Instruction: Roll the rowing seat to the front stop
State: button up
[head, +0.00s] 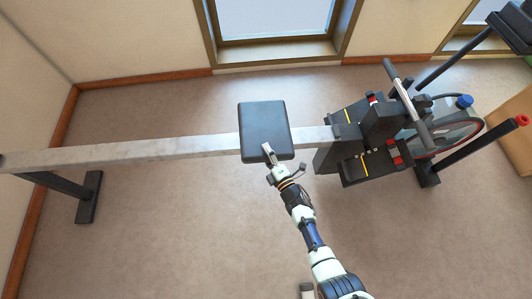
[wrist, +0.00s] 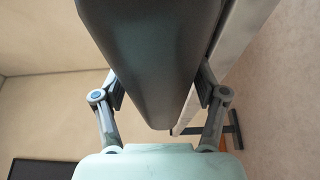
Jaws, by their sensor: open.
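The rowing seat (head: 265,124) is a dark, padded block on the pale metal rail (head: 170,147), a short way left of the black front assembly in the head view. My gripper (head: 268,154) is at the seat's near edge. In the wrist view the dark seat (wrist: 150,50) fills the space between the two fingers, and the open fingers stand on either side of it. Contact between fingers and seat is hard to tell. The front end of the rail meets a black block (head: 326,160); a separate stop is not distinguishable.
Black footrests (head: 375,170) with yellow straps, a handle bar (head: 408,105) and the flywheel (head: 455,125) stand at the right end. A short stretch of bare rail (head: 312,136) lies between seat and block. A rear leg (head: 88,198) supports the left end. The near floor is clear.

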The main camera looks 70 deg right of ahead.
jog(key=shift+w+d, duration=0.1)
jog(key=shift+w, duration=0.05)
jog(key=shift+c, duration=0.3)
grip_shut()
